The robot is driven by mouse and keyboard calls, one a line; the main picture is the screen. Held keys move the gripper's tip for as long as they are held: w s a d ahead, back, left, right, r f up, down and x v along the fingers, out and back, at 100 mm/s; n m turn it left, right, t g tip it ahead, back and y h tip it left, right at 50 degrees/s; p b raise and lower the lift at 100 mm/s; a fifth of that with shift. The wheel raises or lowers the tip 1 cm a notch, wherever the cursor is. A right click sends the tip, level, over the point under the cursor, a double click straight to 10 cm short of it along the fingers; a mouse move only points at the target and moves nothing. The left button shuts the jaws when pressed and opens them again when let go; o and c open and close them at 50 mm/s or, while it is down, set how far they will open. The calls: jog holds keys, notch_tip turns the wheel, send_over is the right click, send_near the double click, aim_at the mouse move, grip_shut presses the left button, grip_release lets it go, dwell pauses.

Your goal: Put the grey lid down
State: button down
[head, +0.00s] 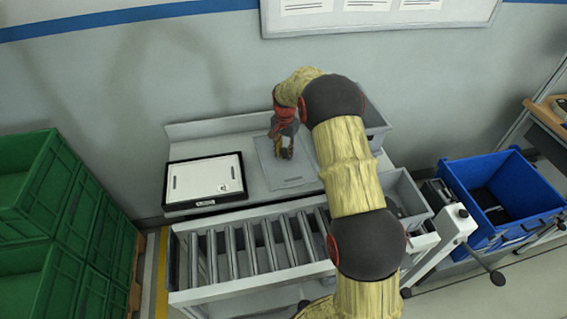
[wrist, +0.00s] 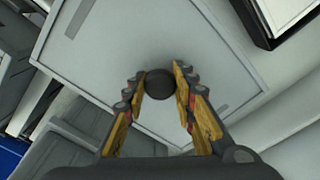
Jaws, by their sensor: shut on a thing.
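The grey lid (head: 268,170) is a flat, light grey panel at the bench's middle in the head view. In the wrist view the lid (wrist: 105,70) fills most of the picture, with a dark round knob (wrist: 160,84) on it. My gripper (head: 287,154) is above the lid, pointing down. Its fingers (wrist: 158,80) stand on both sides of the knob and are shut on it. The lid looks level and close to the bench top; I cannot tell whether it touches. My arm hides part of its right side.
A black-rimmed box with a white top (head: 205,180) stands left of the lid on the grey bench (head: 215,134). A grey bin (head: 408,190) is to the right. A roller conveyor (head: 250,250) runs in front. Green crates (head: 40,190) are left, a blue bin (head: 505,195) far right.

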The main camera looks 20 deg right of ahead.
jog(key=shift+w+d+r+m, duration=0.1)
jog(key=shift+w+d+m, duration=0.2)
jog(key=shift+w+d, duration=0.4)
jog(key=shift+w+a+f, duration=0.1)
jog(key=shift+w+f, duration=0.1)
jog(key=shift+f, duration=0.15)
notch_tip(320, 180, down, 9)
jog(key=shift+b, duration=0.75)
jog(key=shift+f, duration=0.2)
jog(key=c, duration=1.5)
grip_release()
jog(key=shift+o, duration=0.2)
